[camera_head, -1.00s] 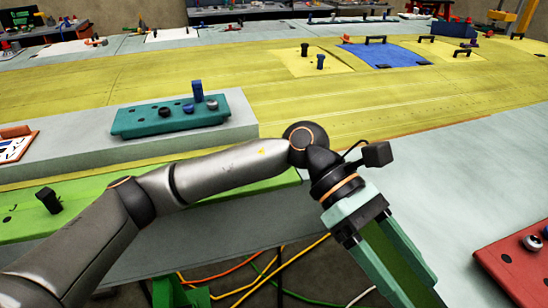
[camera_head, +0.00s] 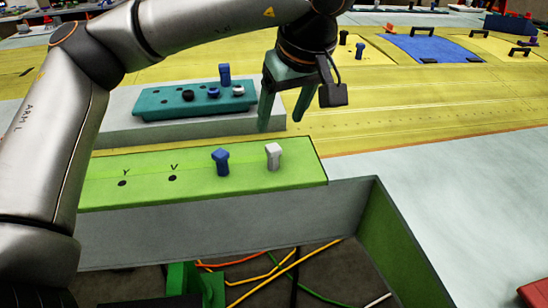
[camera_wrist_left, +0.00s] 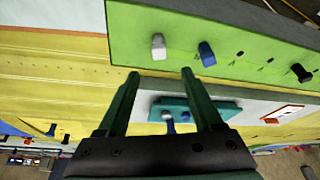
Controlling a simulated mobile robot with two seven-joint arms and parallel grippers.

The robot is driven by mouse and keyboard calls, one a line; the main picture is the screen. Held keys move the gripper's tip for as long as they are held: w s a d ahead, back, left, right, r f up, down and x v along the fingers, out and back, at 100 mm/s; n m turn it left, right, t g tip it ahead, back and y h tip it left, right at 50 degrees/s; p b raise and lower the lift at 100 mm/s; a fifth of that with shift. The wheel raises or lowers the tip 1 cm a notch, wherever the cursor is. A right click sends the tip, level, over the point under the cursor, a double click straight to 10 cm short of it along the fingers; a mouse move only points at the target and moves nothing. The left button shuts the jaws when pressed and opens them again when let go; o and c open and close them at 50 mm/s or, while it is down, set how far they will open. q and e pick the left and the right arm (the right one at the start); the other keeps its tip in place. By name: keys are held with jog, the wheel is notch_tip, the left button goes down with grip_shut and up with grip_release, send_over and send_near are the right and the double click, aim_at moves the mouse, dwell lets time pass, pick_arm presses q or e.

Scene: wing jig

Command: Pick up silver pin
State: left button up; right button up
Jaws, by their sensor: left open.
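The silver pin (camera_head: 273,156) stands upright at the right end of the green board (camera_head: 225,191). It also shows in the left wrist view (camera_wrist_left: 158,47), ahead of the fingertips. A blue pin (camera_head: 221,161) stands just left of it in the head view. My left gripper (camera_head: 284,125) is open and empty, with its fingers pointing down above and beyond the silver pin. In the left wrist view its two fingers (camera_wrist_left: 160,73) are spread apart, touching nothing that I can see. My right gripper is not in view.
A teal holder (camera_head: 165,105) with a standing blue pin and several round parts sits on the grey ledge behind the green board. An open grey bay with cables (camera_head: 260,268) lies in front. The yellow wing panel (camera_head: 420,100) behind has free room.

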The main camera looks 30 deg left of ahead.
aim_at(273, 147)
pick_arm(q)
jog(key=x, duration=0.8)
jog(key=shift+d+f, duration=0.15)
jog(key=shift+f, duration=0.35)
grip_shut()
